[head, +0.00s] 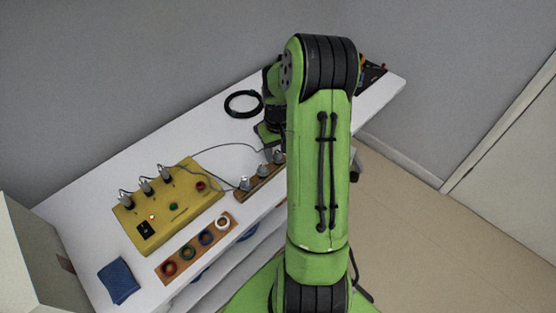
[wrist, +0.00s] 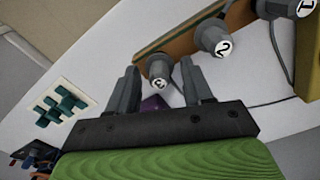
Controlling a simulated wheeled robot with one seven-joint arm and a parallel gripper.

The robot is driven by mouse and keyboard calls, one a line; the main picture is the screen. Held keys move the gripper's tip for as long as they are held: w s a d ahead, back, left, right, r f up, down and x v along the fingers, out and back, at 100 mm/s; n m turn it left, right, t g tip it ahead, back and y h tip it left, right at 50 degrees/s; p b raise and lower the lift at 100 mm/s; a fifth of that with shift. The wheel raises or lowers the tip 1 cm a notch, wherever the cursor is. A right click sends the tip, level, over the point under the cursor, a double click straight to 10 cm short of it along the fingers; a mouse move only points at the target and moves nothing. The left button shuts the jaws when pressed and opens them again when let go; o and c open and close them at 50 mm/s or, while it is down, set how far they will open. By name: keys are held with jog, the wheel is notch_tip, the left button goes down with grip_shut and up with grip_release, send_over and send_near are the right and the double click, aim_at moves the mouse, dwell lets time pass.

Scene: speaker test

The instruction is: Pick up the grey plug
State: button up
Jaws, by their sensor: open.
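A wooden rack (head: 262,184) on the white table holds grey plugs with white numbered tops. In the wrist view, the plug marked 3 (wrist: 160,70) stands at the near end of the rack. The plug marked 2 (wrist: 218,40) and the plug marked 1 (wrist: 290,8) are farther right. My gripper (wrist: 158,66) is open, with one finger on each side of plug 3 in the picture. I cannot tell whether either finger touches it. In the head view, my arm hides most of the gripper and part of the rack.
A yellow panel (head: 190,215) with several plugs and cables stands left of the rack. A board of coloured rings (head: 187,252) and a blue cloth (head: 118,280) lie in front. A black cable coil (head: 243,104) lies at the back. A purple object (wrist: 152,103) shows between my fingers.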

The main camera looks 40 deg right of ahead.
aim_at(278, 151)
jog(key=shift+f, duration=0.65)
jog(key=shift+r, duration=0.1)
jog(key=c, duration=0.9)
notch_tip(278, 151, up, 10)
jog(key=p, duration=0.3)
jog(key=shift+r+p, duration=0.15)
jog(key=shift+p, duration=0.15)
notch_tip(278, 151, up, 4)
jog(key=p, duration=0.3)
